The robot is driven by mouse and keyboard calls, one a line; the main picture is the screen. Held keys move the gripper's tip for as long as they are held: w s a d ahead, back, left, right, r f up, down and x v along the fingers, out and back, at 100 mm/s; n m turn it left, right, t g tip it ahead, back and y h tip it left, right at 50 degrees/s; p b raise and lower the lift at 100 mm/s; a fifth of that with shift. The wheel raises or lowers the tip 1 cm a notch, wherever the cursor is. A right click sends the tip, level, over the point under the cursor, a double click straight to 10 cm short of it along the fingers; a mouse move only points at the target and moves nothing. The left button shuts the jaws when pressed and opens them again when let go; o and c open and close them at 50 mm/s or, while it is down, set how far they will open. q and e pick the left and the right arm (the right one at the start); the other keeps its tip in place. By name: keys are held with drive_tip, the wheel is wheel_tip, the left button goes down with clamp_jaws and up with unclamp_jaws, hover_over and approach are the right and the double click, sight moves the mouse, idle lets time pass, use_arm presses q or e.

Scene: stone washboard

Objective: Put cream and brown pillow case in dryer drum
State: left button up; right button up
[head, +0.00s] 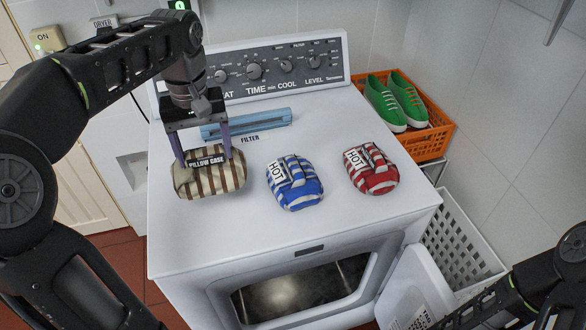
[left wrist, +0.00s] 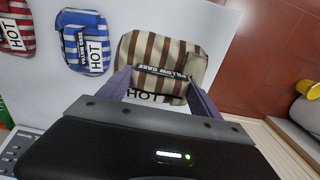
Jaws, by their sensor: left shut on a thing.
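The cream and brown striped pillow case (head: 210,182) is a folded bundle with a black "PILLOW CASE" label, on the left part of the dryer top. My left gripper (head: 207,160) points down over it, shut on the bundle with one finger at each side. The left wrist view also shows the pillow case (left wrist: 160,55) between the two fingers (left wrist: 160,88). I cannot tell whether it is lifted off the top. The dryer drum (head: 300,292) shows through the opening in the dryer's front, with the door (head: 415,290) swung open to the right. My right gripper is not in view; part of my right arm shows at the lower right.
A blue striped bundle (head: 294,184) and a red striped bundle (head: 372,169), both tagged "HOT", sit on the dryer top (head: 330,235). A blue filter (head: 246,123) lies behind. An orange crate (head: 428,142) with green shoes (head: 397,101) and a white basket (head: 465,240) stand right.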

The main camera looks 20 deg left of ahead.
sight(210, 172)
use_arm(q)
drive_tip(key=shift+f, duration=0.25)
wheel_tip(210, 172, down, 6)
drive_tip(key=shift+r, duration=0.1)
wheel_tip(210, 172, down, 3)
drive_tip(key=shift+f+p, duration=0.15)
drive_tip(key=shift+p, duration=0.15)
drive_tip(key=shift+f, duration=0.2)
drive_tip(key=shift+f, duration=0.2)
drive_tip(key=o, duration=1.5)
